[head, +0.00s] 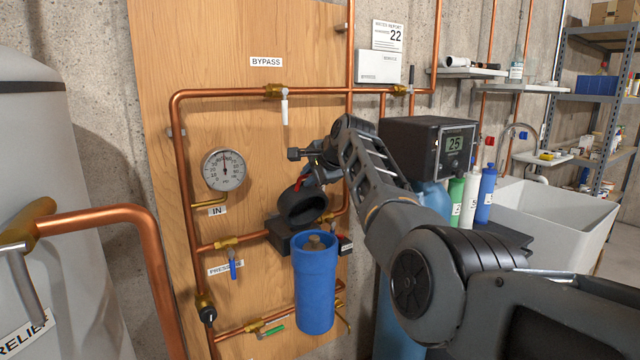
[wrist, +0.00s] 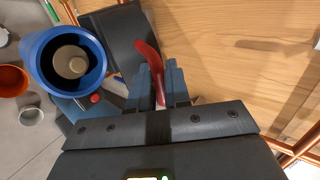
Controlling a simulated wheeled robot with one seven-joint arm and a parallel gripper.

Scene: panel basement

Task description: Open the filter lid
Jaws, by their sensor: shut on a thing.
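The blue filter housing (head: 315,285) stands upright against the wooden panel, its top open and a tan cartridge (head: 315,241) showing inside. In the wrist view the housing's open mouth (wrist: 38,62) is at upper left. The black round lid (head: 302,207) is tipped up above and behind the housing, clear of its rim, with a dark bracket (head: 284,243) below it. My gripper (head: 312,172) is above the lid, shut on its red handle (wrist: 150,72). The handle sits between the two fingers in the wrist view (wrist: 158,88). The fingertips are small and partly hidden in the head view.
Copper pipes frame the panel (head: 215,60), with a pressure gauge (head: 223,170) and a blue-handled valve (head: 233,268) left of the housing. A control box (head: 410,140) is behind my arm. A white sink (head: 560,215) stands at right. A large pale tank (head: 50,150) is at left.

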